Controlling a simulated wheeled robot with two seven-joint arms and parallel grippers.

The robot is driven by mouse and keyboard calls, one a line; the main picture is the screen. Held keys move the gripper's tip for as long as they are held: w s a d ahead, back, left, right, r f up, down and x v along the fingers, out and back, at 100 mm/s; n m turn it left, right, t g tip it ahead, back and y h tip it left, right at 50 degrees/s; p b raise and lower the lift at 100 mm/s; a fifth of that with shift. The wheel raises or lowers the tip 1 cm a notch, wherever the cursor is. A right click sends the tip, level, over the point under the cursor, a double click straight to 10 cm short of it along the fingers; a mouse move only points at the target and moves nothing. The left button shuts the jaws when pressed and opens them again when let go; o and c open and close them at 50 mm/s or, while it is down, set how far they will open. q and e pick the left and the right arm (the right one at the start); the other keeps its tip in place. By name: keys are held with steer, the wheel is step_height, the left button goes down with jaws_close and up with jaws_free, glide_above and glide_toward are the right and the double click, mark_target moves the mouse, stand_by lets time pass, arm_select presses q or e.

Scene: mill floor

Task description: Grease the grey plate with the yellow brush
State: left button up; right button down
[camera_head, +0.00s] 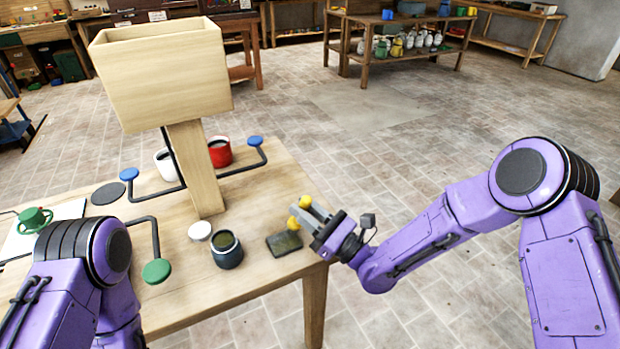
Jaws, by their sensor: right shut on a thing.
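My right gripper (312,215) is shut on the yellow brush (293,223), above the table's right edge. Only yellow parts of the brush show at the fingers; its bristles cannot be made out. A dark grey square plate (284,244) with a dull olive top lies flat on the table, just below and left of the gripper. I cannot tell whether the brush touches it. A dark blue jar (228,256) with greenish-brown contents stands open left of the plate, a white lid (200,231) beside it. My left arm shows at lower left, but its gripper is out of view.
A wooden hopper (160,75) on a post rises from the table (270,180). Bent rods with blue (129,174) and green (157,271) knobs surround it. A white pot (166,164), red pot (219,153), dark disc (108,194) and green cup (34,219) stand around.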

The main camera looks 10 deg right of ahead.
mark_target(307, 197)
steer(key=shift+w+d+r+p, duration=0.15)
steer(key=shift+r+p, duration=0.25)
steer(key=shift+r, duration=0.2)
steer(key=shift+d+r+p, duration=0.1)
steer(key=shift+r+p, duration=0.25)
steer(key=shift+r, duration=0.25)
steer(key=shift+s+a+r+p, duration=0.1)
steer(key=shift+s+r+p, duration=0.1)
steer(key=shift+r+p, duration=0.85)
step_height(307, 197, up, 2)
steer(key=shift+w+r+p, duration=0.1)
steer(key=shift+w+p, duration=0.05)
steer(key=shift+p, duration=0.8)
steer(key=shift+r+p, duration=0.6)
steer(key=shift+r, duration=0.15)
steer(key=shift+f, duration=0.1)
steer(key=shift+f+b, duration=0.15)
steer(key=shift+b, duration=0.5)
